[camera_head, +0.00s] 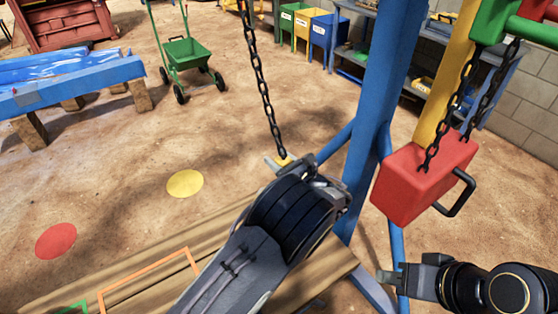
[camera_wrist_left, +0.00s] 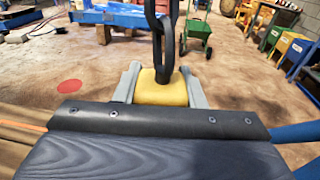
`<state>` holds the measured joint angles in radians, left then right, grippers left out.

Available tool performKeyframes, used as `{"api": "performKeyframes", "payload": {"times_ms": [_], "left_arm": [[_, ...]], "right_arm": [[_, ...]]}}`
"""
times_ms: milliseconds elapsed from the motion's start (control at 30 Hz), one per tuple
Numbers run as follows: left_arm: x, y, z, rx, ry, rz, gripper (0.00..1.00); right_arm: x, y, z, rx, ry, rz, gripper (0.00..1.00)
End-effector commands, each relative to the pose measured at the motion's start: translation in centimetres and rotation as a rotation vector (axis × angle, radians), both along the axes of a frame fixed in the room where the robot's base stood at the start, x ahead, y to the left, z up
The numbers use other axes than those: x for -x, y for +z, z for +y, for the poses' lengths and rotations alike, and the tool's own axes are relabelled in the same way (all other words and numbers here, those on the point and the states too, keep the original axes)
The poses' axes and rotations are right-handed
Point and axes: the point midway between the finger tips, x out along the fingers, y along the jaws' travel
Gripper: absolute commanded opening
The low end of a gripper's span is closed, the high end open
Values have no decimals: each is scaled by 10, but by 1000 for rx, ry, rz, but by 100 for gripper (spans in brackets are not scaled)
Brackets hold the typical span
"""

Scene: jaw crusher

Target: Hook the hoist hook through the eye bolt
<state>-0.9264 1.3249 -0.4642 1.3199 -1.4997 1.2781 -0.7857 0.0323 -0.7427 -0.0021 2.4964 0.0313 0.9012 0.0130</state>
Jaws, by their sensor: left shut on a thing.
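The yellow block (camera_wrist_left: 162,92) at the end of the black chain (camera_wrist_left: 165,35) is between the two grey fingers of my left gripper (camera_wrist_left: 161,86), which is shut on it. In the head view, the chain (camera_head: 262,85) comes down from the top to my left gripper (camera_head: 283,163), with only a bit of yellow showing. The lower part of the block and any hook below it are hidden by my wrist. I cannot make out the eye bolt in either view. My right gripper (camera_head: 388,277) is at lower right, apart from the chain; its finger gap is not clear.
A blue post (camera_head: 372,110) stands just right of my left gripper. A red block (camera_head: 418,180) with a black handle hangs on chains above my right gripper. A wooden platform (camera_head: 60,297) lies below my left arm. Open sandy floor with a yellow disc (camera_head: 185,183) is to the left.

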Motion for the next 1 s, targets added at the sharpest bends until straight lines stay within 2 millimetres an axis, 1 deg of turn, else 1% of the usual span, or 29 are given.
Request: {"api": "performKeyframes", "payload": {"times_ms": [33,233,667,700,800,900,1000], "left_arm": [[-2,6,1,0,1,-6,0],[-5,15,4,0,0,-6,0],[-6,17,6,0,0,-6,0],[-7,17,6,0,0,-6,38],[-7,16,6,1,0,-6,51],[-6,15,6,0,0,-4,62],[-6,15,6,0,0,-3,62]], "right_arm": [[0,3,0,0,0,0,36],[0,7,0,0,0,0,36],[0,7,0,0,0,0,36],[0,7,0,0,0,0,36],[0,7,0,0,0,0,36],[0,7,0,0,0,0,36],[0,7,0,0,0,0,36]]}}
